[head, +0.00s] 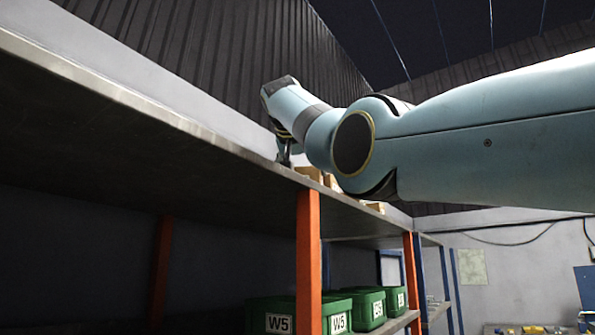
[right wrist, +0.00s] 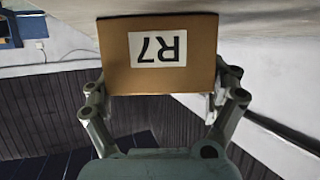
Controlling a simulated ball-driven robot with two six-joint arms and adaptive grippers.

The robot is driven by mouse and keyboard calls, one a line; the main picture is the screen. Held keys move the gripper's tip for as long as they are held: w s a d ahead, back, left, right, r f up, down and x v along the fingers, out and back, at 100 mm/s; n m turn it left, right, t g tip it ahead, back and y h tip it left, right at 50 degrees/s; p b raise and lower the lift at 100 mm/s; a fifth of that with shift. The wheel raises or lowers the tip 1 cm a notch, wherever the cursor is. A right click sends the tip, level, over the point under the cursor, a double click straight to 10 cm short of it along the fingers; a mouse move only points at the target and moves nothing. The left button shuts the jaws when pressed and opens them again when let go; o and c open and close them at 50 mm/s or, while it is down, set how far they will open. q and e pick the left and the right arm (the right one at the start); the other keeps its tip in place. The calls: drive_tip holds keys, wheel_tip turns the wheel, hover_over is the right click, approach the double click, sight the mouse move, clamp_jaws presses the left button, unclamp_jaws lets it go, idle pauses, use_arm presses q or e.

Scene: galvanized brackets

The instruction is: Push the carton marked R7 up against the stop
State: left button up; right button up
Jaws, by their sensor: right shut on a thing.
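The brown carton marked R7 (right wrist: 115,74) fills the middle of the right wrist view, its white label upside down in the picture. My right gripper (right wrist: 160,82) has a finger at each side of it and is shut on it. The carton's edge meets a pale surface at the top of that view. In the head view my right gripper (head: 284,152) is small, at the upper shelf's edge, partly hidden by my arm. I cannot make out the R7 label there. I cannot pick out the stop in either view. My left gripper is in neither view.
The upper shelf (head: 130,95) has a metal front edge and orange posts (head: 309,260). Brown cartons (head: 310,173) show partly behind my arm. Green bins marked W5 (head: 270,305) and others stand on the shelf below. A corrugated wall (head: 200,40) rises behind.

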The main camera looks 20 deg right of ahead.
drive_tip(key=o, duration=0.9)
drive_tip(key=shift+w+d, duration=0.1)
drive_tip(key=shift+o, duration=0.9)
drive_tip(key=shift+w, duration=0.15)
drive_tip(key=shift+s, duration=0.2)
drive_tip(key=v, duration=1.2)
drive_tip(key=shift+w+f, duration=0.1)
